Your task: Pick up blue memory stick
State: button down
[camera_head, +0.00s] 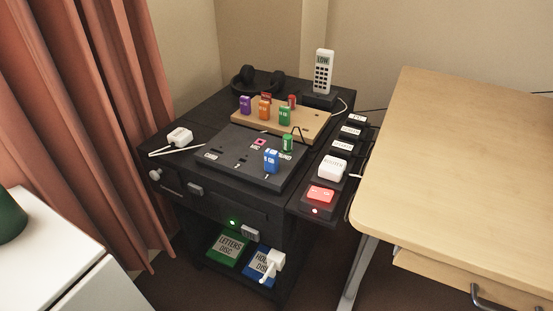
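The blue memory stick (271,161) stands upright on the dark panel (225,160) on top of the black cabinet, near the panel's right side. It has white lettering on its face. A green stick (288,143) stands just behind it. My gripper is not in view, so I cannot see whether it is open or shut.
Purple (245,105), orange (265,107), green (284,115) and red sticks stand on a wooden block (308,126) behind the panel. A cordless phone (323,72) stands at the back. A power strip with plugs runs along the right side. A wooden desk (460,150) stands right.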

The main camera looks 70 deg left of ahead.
aim_at(271, 157)
jog(key=u, duration=2.8)
